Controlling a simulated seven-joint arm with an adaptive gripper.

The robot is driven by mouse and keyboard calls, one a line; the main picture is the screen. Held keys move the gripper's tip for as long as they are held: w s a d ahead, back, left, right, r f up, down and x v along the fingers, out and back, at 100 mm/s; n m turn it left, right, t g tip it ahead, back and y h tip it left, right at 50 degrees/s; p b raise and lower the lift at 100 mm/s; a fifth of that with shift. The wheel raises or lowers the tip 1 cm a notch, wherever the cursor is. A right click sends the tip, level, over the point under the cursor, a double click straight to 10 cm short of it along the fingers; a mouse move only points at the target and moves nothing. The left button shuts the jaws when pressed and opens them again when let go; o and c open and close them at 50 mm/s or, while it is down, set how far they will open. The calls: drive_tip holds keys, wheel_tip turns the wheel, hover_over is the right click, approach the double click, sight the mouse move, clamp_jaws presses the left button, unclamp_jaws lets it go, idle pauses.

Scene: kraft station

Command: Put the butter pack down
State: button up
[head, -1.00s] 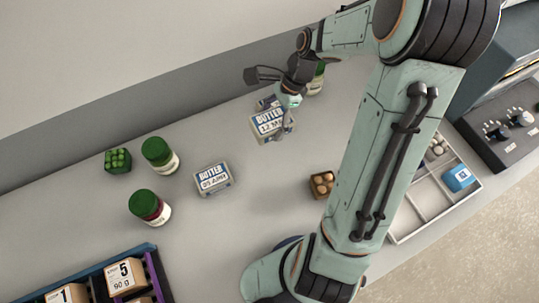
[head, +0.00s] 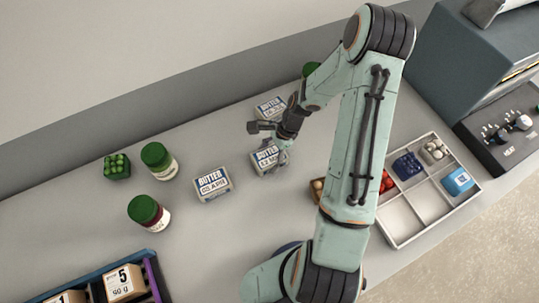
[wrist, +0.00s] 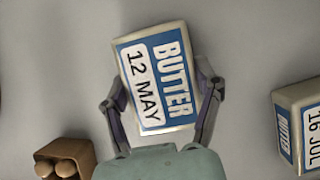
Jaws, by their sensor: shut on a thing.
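My gripper (head: 279,152) is shut on a white and blue butter pack (head: 264,158). In the wrist view, this butter pack (wrist: 156,84) reads "12 MAY" and sits slightly tilted between the two fingers of my gripper (wrist: 160,98). I cannot tell whether its underside touches the worktop. A second butter pack (head: 213,183) lies to its left on the worktop. A third butter pack (head: 270,107) lies behind it, near the wall; a pack marked "16 JUL" (wrist: 301,125) shows at the right of the wrist view.
A small brown box of round items (wrist: 64,162) is close by, largely hidden behind my arm in the head view. Green-capped jars (head: 159,160) stand left. A divided white tray (head: 403,218) lies right. Clear worktop (head: 240,240) lies in front of the packs.

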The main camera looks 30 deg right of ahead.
drive_tip(key=o, duration=1.2)
drive_tip(key=shift+f, duration=0.1)
drive_tip(key=shift+o, duration=0.2)
drive_tip(key=a+v, duration=0.1)
drive_tip(key=v, duration=1.2)
drive_tip(key=s+a+r+n+h, duration=0.2)
drive_tip(key=s+a+r+n, duration=0.4)
drive_tip(key=s+n, duration=0.2)
drive_tip(key=s+a+r+n+h, duration=0.1)
drive_tip(key=s+a+r+n, duration=0.5)
drive_tip(key=s+n, duration=0.3)
drive_tip(key=shift+s+a+r+n+h, duration=0.2)
drive_tip(key=shift+a+n+h, duration=0.2)
drive_tip(key=shift+n, duration=0.7)
